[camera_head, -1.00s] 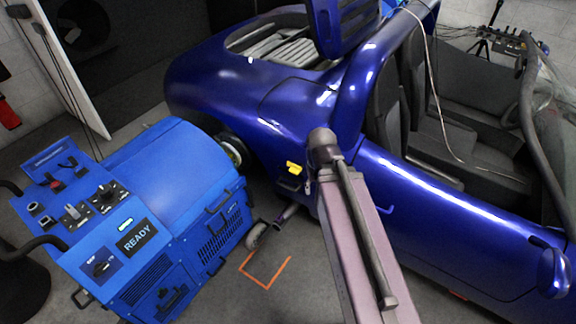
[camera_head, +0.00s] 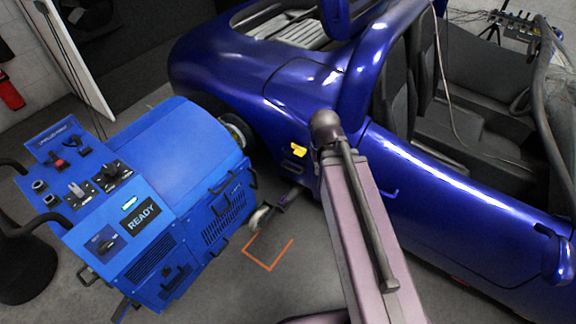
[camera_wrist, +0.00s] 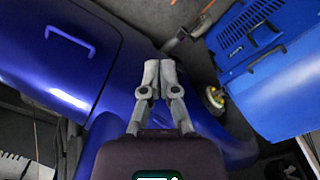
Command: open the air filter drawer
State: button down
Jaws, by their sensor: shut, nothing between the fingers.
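The blue dynamometer cabinet (camera_head: 190,150) with a "READY" display stands at left in the head view. Its right side carries a grille (camera_head: 222,215) and dark handles (camera_head: 222,181). A smaller grille (camera_head: 150,257) and a dark latch-like fitting (camera_head: 178,280) sit on its front. I cannot tell which panel is the air filter drawer; no panel visibly stands out. In the wrist view the cabinet (camera_wrist: 292,85) is at upper right, with a grille (camera_wrist: 243,24) and handles. My gripper (camera_wrist: 160,66) is shut and empty, apart from the cabinet, with blue car bodywork behind it.
The blue car (camera_head: 440,185) fills the right, its bare hub (camera_head: 236,132) facing the cabinet. A black round object (camera_head: 25,265) stands at far left. Floor in front is clear.

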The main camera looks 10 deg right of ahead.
jog(key=w+a+f+m+t+h+b, duration=0.3)
jog(key=w+f+m+b, duration=0.1)
jog(key=w+f+b, duration=1.35)
jog(key=m+t+h+b, duration=0.2)
jog(key=m+t+b, duration=0.15)
jog(key=b, duration=1.65)
send_near(284, 167)
jog(key=shift+w+d+r, duration=0.4)
jog(key=shift+w+r, duration=0.1)
jog(key=shift+r, duration=0.05)
jog(key=b+x, duration=0.6)
jog(key=x, duration=0.2)
jog(key=shift+w+f, duration=0.1)
jog(key=shift+w, duration=0.05)
jog(key=shift+b+x, duration=0.7)
jog(key=shift+x, duration=0.15)
jog(key=shift+d, duration=0.15)
